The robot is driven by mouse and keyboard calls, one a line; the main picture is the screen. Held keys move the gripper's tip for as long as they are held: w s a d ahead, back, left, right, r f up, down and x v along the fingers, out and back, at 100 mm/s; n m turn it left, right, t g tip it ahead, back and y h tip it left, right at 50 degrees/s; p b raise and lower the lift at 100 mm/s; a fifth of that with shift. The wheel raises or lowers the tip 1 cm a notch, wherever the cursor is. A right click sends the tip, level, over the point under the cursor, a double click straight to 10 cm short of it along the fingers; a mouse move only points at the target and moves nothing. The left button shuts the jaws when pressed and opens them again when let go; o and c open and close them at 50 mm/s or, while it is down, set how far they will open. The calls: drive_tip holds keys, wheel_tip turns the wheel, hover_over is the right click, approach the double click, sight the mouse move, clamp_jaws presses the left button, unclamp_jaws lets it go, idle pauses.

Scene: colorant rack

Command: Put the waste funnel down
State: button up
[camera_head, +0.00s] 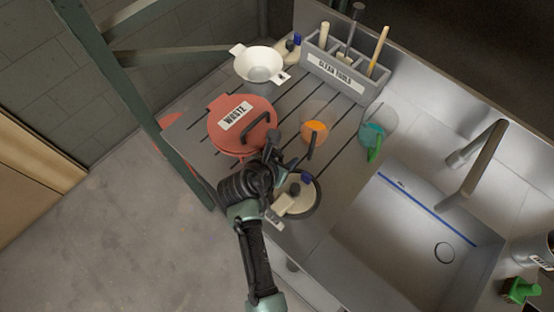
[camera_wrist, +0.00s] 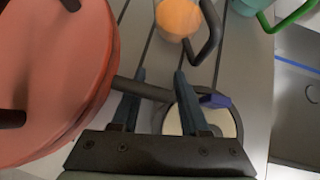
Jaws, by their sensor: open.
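A white funnel-shaped bowl (camera_head: 259,64) with two side tabs stands at the back left of the grey slatted counter. A round red lidded vessel (camera_head: 226,140) labelled WASTE, with a dark handle, sits nearer me. Its red side also fills the left of the wrist view (camera_wrist: 60,75). My gripper (camera_head: 283,160) is to the right of the red vessel, above the counter. In the wrist view my gripper (camera_wrist: 158,76) has its fingers apart. A dark bar (camera_wrist: 146,90) crosses between or beneath them; I cannot tell whether it touches them.
A round pale-topped item (camera_head: 304,198) with a blue part is close by my gripper. A cup with orange contents (camera_head: 314,132) and a teal cup (camera_head: 373,132) stand to the right. A grey tool caddy (camera_head: 345,75) is behind; the sink (camera_head: 415,225) is at right.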

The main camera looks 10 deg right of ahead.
drive_tip(key=v, duration=1.2)
drive_tip(key=w+a+r+m+t+y, duration=0.1)
drive_tip(key=w+r+m+t, duration=0.3)
drive_tip(key=r, duration=0.6)
drive_tip(key=w+a+r+m+t+y, duration=0.1)
drive_tip(key=w+r+m+t, duration=0.4)
drive_tip(key=r, duration=0.6)
drive_tip(key=w+a+r+m+t+y, duration=0.1)
drive_tip(key=w+r+m, duration=0.3)
drive_tip(key=r, duration=0.6)
drive_tip(key=s+r+m+t+y, duration=0.1)
drive_tip(key=s+r+m+t, duration=0.2)
drive_tip(key=r, duration=0.7)
drive_tip(key=s+r+m+t+y, duration=0.1)
drive_tip(key=s+r+m+t, duration=0.3)
drive_tip(key=r, duration=0.5)
drive_tip(key=s+r+m+t+y, duration=0.1)
drive_tip(key=s+r+m+t, duration=0.2)
drive_tip(key=s+r+m, duration=0.4)
wheel_tip(320, 180, up, 4)
drive_tip(key=shift+s+a+f+t, duration=0.15)
drive_tip(key=shift+s+a+t, duration=0.05)
drive_tip(key=shift+s+t, duration=0.2)
drive_tip(key=shift+w+d, duration=0.1)
